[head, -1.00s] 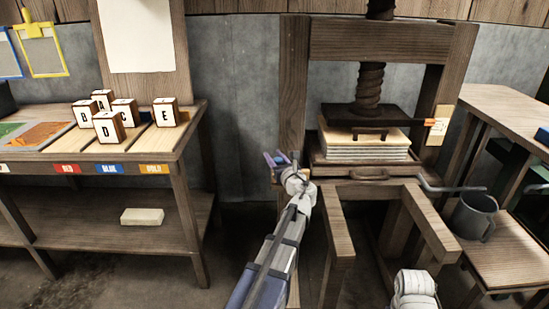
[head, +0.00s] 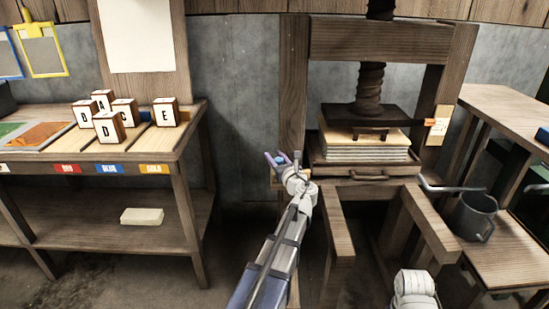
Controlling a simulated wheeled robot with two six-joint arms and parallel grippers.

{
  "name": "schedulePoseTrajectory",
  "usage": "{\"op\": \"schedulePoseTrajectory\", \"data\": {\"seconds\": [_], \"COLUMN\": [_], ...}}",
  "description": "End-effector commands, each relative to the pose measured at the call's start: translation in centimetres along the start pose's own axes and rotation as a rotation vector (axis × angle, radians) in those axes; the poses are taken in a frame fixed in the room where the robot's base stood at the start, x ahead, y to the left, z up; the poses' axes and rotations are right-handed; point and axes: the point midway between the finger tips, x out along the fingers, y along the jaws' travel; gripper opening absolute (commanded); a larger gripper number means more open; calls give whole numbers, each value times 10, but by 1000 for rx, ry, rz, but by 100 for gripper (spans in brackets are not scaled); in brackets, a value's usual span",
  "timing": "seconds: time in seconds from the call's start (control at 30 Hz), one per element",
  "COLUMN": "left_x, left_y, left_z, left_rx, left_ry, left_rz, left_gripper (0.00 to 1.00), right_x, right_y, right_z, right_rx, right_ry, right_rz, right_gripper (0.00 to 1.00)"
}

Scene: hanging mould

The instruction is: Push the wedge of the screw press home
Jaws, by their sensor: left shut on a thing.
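The screw press (head: 296,85) stands at the back, with its dark screw and platen (head: 366,116) down on a stack of pale sheets (head: 365,147). My left gripper (head: 281,160) is at the left post of the press, low beside the bed. It is shut on a small blue thing, of which only a bit shows between the purple fingers. I cannot tell whether this is part of the wedge; no wedge shows clearly. A small wooden ledge shows just below the gripper. My right gripper is out of view.
A bench (head: 190,150) at left carries lettered blocks (head: 109,127); a pale block (head: 142,216) lies on its lower shelf. At right stand a grey mug (head: 474,216) and a wooden table (head: 510,115). A bent metal handle (head: 450,188) sticks out right of the press.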

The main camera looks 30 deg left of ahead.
Motion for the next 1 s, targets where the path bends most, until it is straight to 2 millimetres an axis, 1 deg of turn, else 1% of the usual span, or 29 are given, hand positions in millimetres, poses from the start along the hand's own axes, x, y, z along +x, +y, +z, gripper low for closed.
{"op": "schedulePoseTrajectory", "data": {"seconds": [0.03, 0.13, 0.2, 0.3, 0.4, 0.67, 0.7, 0.93, 1.0], "left_x": [-4, -12, -17, -23, -26, -27, -27, -26, -26], "left_y": [-12, -34, -46, -58, -63, -64, -65, -63, -63], "left_z": [0, 0, 0, 0, 0, 0, 0, 0, 0], "left_rx": [-1, -1, -1, -1, 0, -1, -1, -1, -1], "left_ry": [0, 0, 0, 0, 0, 0, 0, 0, 0], "left_rz": [-6, -9, -8, -7, -6, -9, -10, -7, -6], "left_gripper": [0, 0, 0, 0, 0, 0, 44, 70, 71], "right_x": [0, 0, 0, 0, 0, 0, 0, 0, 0], "right_y": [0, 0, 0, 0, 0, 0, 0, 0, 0], "right_z": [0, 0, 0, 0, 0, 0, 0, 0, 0], "right_rx": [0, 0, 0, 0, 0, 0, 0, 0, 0], "right_ry": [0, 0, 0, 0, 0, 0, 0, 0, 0], "right_rz": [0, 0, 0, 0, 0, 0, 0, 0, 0], "right_gripper": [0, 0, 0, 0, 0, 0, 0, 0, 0]}}
